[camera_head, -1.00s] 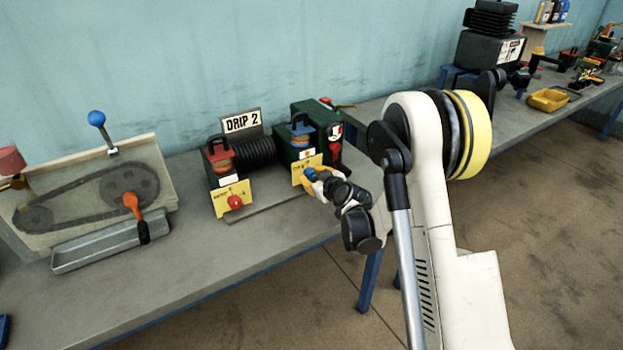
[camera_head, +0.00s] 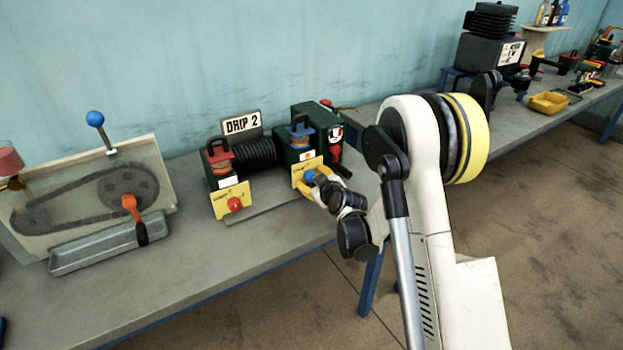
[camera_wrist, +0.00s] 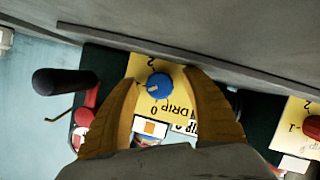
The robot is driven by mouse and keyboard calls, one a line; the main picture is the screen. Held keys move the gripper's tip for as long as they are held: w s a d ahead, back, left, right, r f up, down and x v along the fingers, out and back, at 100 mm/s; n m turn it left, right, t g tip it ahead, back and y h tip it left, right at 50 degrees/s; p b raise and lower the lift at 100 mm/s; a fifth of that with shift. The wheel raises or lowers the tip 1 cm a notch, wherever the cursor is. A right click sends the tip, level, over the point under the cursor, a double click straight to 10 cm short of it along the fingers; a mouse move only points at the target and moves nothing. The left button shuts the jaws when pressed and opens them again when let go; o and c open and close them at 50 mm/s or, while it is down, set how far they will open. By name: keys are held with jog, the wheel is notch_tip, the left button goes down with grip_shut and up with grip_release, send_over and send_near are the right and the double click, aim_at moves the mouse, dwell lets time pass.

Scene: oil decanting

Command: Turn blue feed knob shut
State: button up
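The blue feed knob (camera_head: 310,177) sits on the yellow plate (camera_head: 298,180) of the dark green right-hand unit at the DRIP 2 station. In the wrist view the knob (camera_wrist: 159,84) lies between the two yellow fingers of my gripper (camera_wrist: 160,80), with a gap on each side. The fingers are apart and hold nothing. In the head view my gripper (camera_head: 326,182) is at the front of this plate, one finger low left of the knob and one to its right. The plate's scale is partly visible; the knob's exact setting is hard to read.
A red knob (camera_head: 235,203) on another yellow plate is to the left. A black bellows hose (camera_head: 256,152) joins the units. A red lever with a black handle (camera_head: 336,152) is close to the right. A belt-drive panel (camera_head: 90,190) and grey tray (camera_head: 110,247) stand farther left.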

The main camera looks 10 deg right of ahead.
jog(key=v, duration=1.2)
jog(key=shift+s, duration=0.1)
